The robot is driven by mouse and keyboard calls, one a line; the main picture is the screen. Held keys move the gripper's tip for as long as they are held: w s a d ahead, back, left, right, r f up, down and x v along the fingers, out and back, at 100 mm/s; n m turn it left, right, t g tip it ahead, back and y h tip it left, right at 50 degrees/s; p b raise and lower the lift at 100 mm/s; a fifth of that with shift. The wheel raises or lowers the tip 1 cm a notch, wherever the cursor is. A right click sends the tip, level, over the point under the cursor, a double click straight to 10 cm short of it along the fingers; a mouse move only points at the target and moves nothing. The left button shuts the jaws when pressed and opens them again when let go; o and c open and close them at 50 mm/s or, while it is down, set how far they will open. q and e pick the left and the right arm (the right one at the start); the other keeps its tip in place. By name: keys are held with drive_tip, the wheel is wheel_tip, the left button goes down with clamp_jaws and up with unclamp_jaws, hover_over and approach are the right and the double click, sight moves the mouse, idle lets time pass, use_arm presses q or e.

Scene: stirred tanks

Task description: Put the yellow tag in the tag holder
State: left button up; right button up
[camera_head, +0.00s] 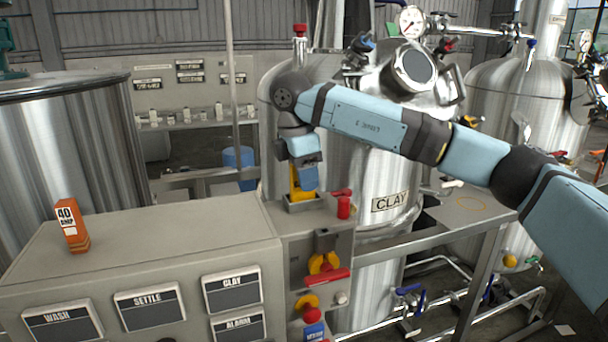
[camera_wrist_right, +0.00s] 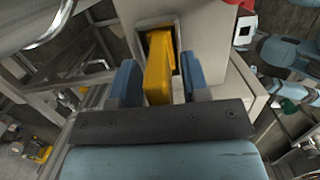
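The yellow tag (camera_wrist_right: 158,80) stands with its far end inside the opening of the grey tag holder; in the head view it (camera_head: 295,186) stands upright in the holder (camera_head: 304,205) at the console's right end. My right gripper (camera_head: 304,176) points down over the holder. In the wrist view its two blue fingers (camera_wrist_right: 160,85) stand on either side of the tag, with a gap showing at least on the right, so it looks open around the tag. How deep the tag sits is partly hidden by the gripper. My left gripper is not in view.
An orange block marked 40 (camera_head: 71,226) stands on the console top (camera_head: 170,232). A red knob (camera_head: 344,206) stands just right of the holder. A steel tank labelled CLAY (camera_head: 390,202) rises behind it. The middle of the console top is clear.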

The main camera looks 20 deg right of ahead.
drive_tip(key=shift+r, duration=0.1)
drive_tip(key=shift+r, duration=0.25)
drive_tip(key=shift+a+r, duration=0.1)
drive_tip(key=shift+r, duration=0.2)
drive_tip(key=r, duration=0.3)
drive_tip(key=a+r, duration=0.1)
drive_tip(key=r, duration=0.7)
drive_tip(key=shift+a, duration=0.35)
